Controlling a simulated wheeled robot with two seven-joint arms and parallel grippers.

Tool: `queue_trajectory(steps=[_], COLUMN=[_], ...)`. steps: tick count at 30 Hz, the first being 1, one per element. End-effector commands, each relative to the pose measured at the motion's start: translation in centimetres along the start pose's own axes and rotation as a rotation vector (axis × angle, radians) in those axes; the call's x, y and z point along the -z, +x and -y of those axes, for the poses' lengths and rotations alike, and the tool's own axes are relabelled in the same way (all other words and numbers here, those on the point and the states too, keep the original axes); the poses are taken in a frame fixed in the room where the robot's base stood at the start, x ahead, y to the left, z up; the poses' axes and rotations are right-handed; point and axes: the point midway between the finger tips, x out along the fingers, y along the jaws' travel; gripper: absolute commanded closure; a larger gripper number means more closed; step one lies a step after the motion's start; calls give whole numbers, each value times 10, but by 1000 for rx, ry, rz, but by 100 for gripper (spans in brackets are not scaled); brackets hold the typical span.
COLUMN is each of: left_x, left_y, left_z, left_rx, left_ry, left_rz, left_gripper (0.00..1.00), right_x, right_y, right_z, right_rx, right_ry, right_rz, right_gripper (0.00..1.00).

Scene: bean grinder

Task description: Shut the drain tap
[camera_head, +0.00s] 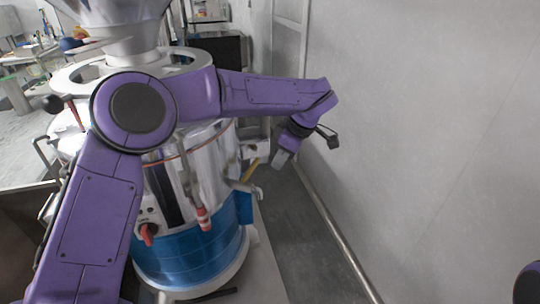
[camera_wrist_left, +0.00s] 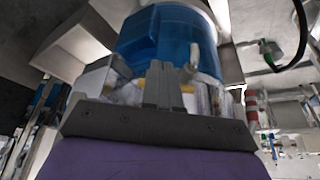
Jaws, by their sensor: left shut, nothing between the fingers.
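The grinder is a tall metal machine with a blue lower band (camera_head: 190,255). On its right side, a grey pipe fitting (camera_head: 243,186) sticks out with a yellow lever (camera_head: 250,169) above it. These look like the drain tap; its setting is too small to tell. My left arm reaches across the front of the grinder. My left gripper (camera_head: 282,158) hangs to the right of the yellow lever, apart from it, shut and empty. In the left wrist view its closed fingers (camera_wrist_left: 160,78) point toward the blue band (camera_wrist_left: 170,40) and partly hide the fitting. My right gripper is out of view.
A grey wall (camera_head: 420,130) with a low rail (camera_head: 335,235) stands close on the right. A strip of floor (camera_head: 300,250) is clear between grinder and rail. A red-tipped handle (camera_head: 203,219) and red knob (camera_head: 148,233) are on the grinder's front.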

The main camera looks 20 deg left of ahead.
Motion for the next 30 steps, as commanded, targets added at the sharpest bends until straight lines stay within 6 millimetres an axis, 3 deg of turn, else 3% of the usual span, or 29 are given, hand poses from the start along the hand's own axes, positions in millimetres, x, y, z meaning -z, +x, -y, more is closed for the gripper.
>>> queue_trajectory(steps=[1, 6, 11, 14, 17, 18, 24, 30], left_x=[0, 1, 2, -7, -36, -45, -52, -57], left_y=[-14, -57, -80, -71, -37, -26, -34, -52], left_z=[-2, -2, -1, -1, -6, -12, -17, -12], left_rx=[-11, -9, -6, 0, -13, -35, -196, -431], left_ry=[-9, -7, -7, 5, 13, -84, -948, -1919], left_rz=[3, 2, 1, -7, -87, -151, -285, -240], left_gripper=[100, 100, 100, 100, 100, 100, 100, 100], right_x=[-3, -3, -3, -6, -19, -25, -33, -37], right_y=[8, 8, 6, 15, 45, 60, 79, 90], right_z=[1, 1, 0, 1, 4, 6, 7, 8], right_rx=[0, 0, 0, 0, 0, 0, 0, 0], right_ry=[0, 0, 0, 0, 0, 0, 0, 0], right_rz=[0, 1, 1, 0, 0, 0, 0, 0], right_gripper=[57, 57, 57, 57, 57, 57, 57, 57])
